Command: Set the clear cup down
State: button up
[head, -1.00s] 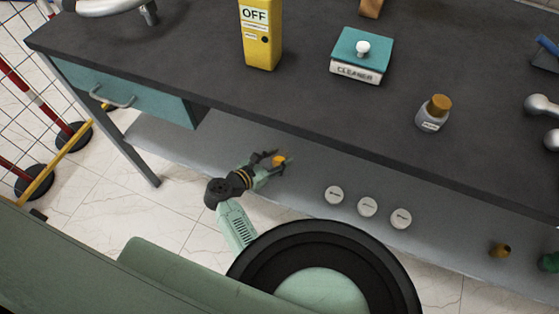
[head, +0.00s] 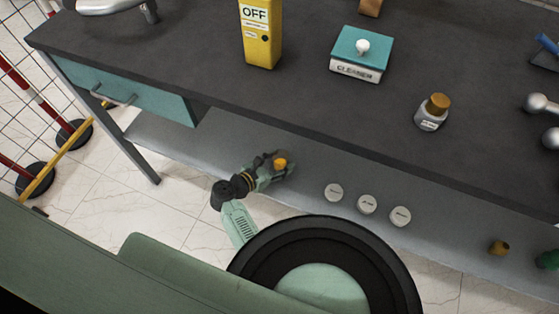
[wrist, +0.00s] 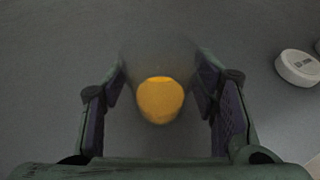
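The clear cup (wrist: 155,55) is a faint see-through shape with orange-yellow contents. In the wrist view it stands between the two fingers, and its sides appear to meet both finger pads. In the head view its orange part (head: 280,163) shows at the end of my gripper (head: 272,165), over the grey lower shelf (head: 240,135). My gripper (wrist: 160,90) appears closed around the cup. The fingers partly hide the cup in the head view. I cannot tell whether its base touches the shelf.
Three white round discs (head: 367,204) lie on the shelf to the right. A brown-orange piece (head: 499,247) lies farther right. The dark tabletop (head: 300,95) overhangs behind my gripper, with a teal drawer (head: 130,92) at left. The shelf is clear left of my gripper.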

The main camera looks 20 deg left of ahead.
jog(key=shift+o, duration=0.4)
jog(key=shift+r, duration=0.15)
jog(key=shift+s+a, duration=0.2)
jog(key=shift+s, duration=0.15)
jog(key=b+v, duration=0.2)
jog(key=v, duration=0.9)
jog(key=shift+s+a+r, duration=0.1)
jog(key=shift+r, duration=0.05)
